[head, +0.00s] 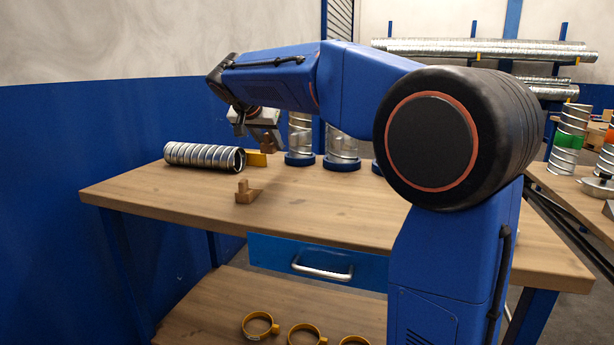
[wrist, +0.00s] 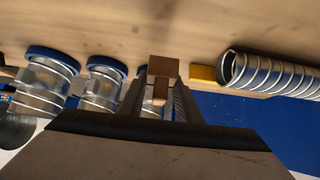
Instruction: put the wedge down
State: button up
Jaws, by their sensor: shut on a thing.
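My gripper (head: 262,132) is shut on a small brown wooden wedge (head: 268,144) and holds it above the back part of the workbench (head: 330,205). In the wrist view the wedge (wrist: 163,67) sits between the two fingertips (wrist: 163,92), with wood-coloured bench surface beyond it. A second wooden wedge (head: 246,192) stands on the bench top, nearer the front edge and apart from my gripper. A silver spiral duct (head: 200,155) lies on the bench to the left of my gripper. It also shows in the wrist view (wrist: 275,75).
A yellow piece (head: 256,159) is by the duct's open end. Silver duct pieces with blue bases (head: 300,140) stand to the right. A drawer (head: 318,264) is under the top, and yellow clamps (head: 260,325) lie on the lower shelf. The bench's front left is clear.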

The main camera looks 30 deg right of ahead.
notch_tip(320, 180, down, 5)
jog(key=shift+d+r, duration=0.1)
jog(key=shift+f, duration=2.55)
jog(key=shift+f, duration=0.15)
jog(key=o, duration=1.2)
jog(key=shift+c, duration=0.2)
